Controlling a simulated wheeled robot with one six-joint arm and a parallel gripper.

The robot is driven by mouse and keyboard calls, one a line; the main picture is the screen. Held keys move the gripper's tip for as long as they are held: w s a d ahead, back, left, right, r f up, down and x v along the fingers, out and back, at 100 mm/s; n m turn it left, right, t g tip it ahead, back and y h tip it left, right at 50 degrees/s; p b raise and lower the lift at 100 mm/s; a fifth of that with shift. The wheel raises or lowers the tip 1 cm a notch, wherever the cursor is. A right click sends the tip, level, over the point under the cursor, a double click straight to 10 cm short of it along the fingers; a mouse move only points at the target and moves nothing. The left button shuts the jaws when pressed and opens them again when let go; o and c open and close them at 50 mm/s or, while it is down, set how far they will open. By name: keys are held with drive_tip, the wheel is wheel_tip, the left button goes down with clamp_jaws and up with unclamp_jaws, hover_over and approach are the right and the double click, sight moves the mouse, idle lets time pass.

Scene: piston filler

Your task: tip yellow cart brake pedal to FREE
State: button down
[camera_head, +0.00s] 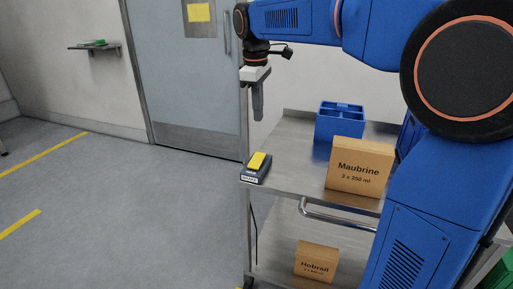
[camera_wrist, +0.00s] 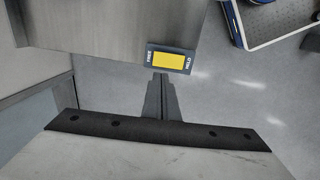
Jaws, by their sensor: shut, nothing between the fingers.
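The yellow brake pedal (camera_head: 257,161) sits in a dark block (camera_head: 253,175), labelled BRAKE on its front, at the near left corner of the steel cart top (camera_head: 285,180). In the wrist view the pedal (camera_wrist: 169,61) lies between the word FREE on the left and HELD on the right. I cannot tell for certain which end is down. My gripper (camera_head: 258,117) points down, shut and empty, above the pedal with a clear gap. In the wrist view its fingertips (camera_wrist: 160,77) show just below the middle of the pedal block.
A Maubrine carton (camera_head: 359,167) and a blue caddy (camera_head: 339,122) stand on the cart top, right of the pedal. A rail handle (camera_head: 335,216) runs along the cart's near side. A Hobrall carton (camera_head: 316,262) sits on the lower shelf. The floor left of the cart is open.

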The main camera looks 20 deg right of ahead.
sight(261, 155)
drive_tip(key=f, duration=0.4)
drive_tip(key=w+f, duration=0.1)
drive_tip(key=f, duration=0.4)
drive_tip(key=d+f, duration=0.1)
drive_tip(key=f, duration=0.4)
drive_tip(key=shift+w, duration=0.2)
drive_tip(key=shift+w+d+f, duration=0.1)
drive_tip(key=shift+d+f, duration=0.05)
drive_tip(key=shift+f, duration=0.15)
drive_tip(key=shift+r, duration=0.1)
drive_tip(key=shift+s+a+r, duration=0.3)
drive_tip(key=shift+s+a, duration=0.2)
drive_tip(key=shift+s, duration=0.15)
